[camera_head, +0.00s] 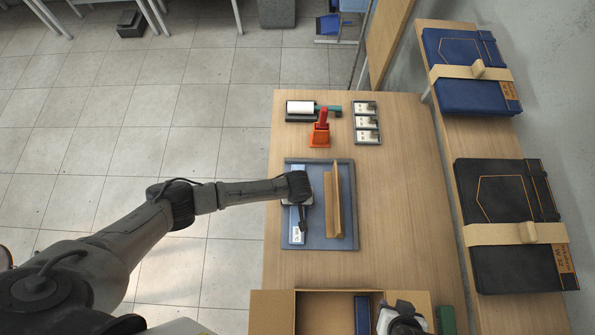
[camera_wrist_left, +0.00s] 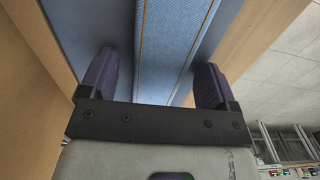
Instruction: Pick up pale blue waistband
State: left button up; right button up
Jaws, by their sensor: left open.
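The pale blue waistband (camera_head: 297,230) lies as a flat strip along the left side of a shallow grey-blue tray (camera_head: 318,244) in the head view. A white label shows on it. My left gripper (camera_head: 302,214) is over the strip and partly hides it. In the left wrist view the blue band with orange stitching (camera_wrist_left: 172,40) runs between the two spread dark fingers of my left gripper (camera_wrist_left: 155,85). Whether the fingers touch it cannot be told. My right gripper (camera_head: 402,322) shows partly at the bottom edge, over a cardboard box; its fingertips are hidden.
A tan wooden bar (camera_head: 334,205) stands in the tray, right of the waistband. An orange holder (camera_head: 320,133), a roller (camera_head: 300,108) and small framed cards (camera_head: 366,122) sit behind. The open box (camera_head: 275,312) is in front. Folded jeans (camera_head: 505,210) lie on the right shelf.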

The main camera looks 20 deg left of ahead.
pick_arm(q)
jog(key=shift+c, duration=0.3)
jog(key=c, duration=1)
